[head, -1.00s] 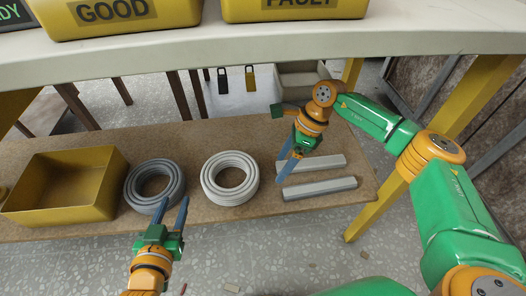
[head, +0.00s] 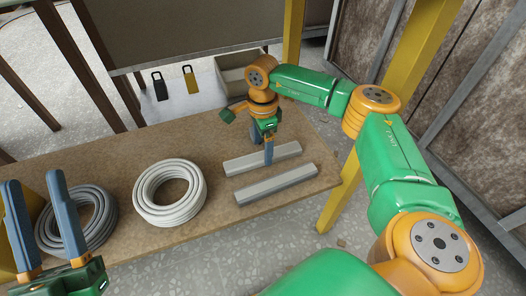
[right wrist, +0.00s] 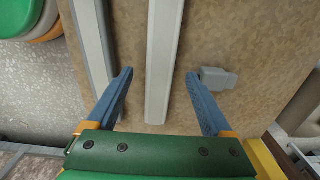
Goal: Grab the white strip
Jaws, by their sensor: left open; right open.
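The white strip (head: 240,166) lies flat on the brown wooden board, beyond a parallel grey strip (head: 277,185). My right gripper (head: 264,152) is over the white strip, pointing down. In the right wrist view, its open blue fingers (right wrist: 160,80) stand on either side of the white strip (right wrist: 164,50), with gaps on both sides. The grey strip (right wrist: 93,45) runs left of it, near the left finger's outer side. I cannot tell the exact fingertip height above the board. My left gripper (head: 33,178) is open and empty at the left edge of the head view.
A white hose coil (head: 140,192) and a grey hose coil (head: 101,215) lie left of the strips. A small grey piece (right wrist: 218,77) lies beside the right finger. A grey bin (head: 232,82) and two padlocks stand behind. A yellow table leg (head: 342,190) is at the right.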

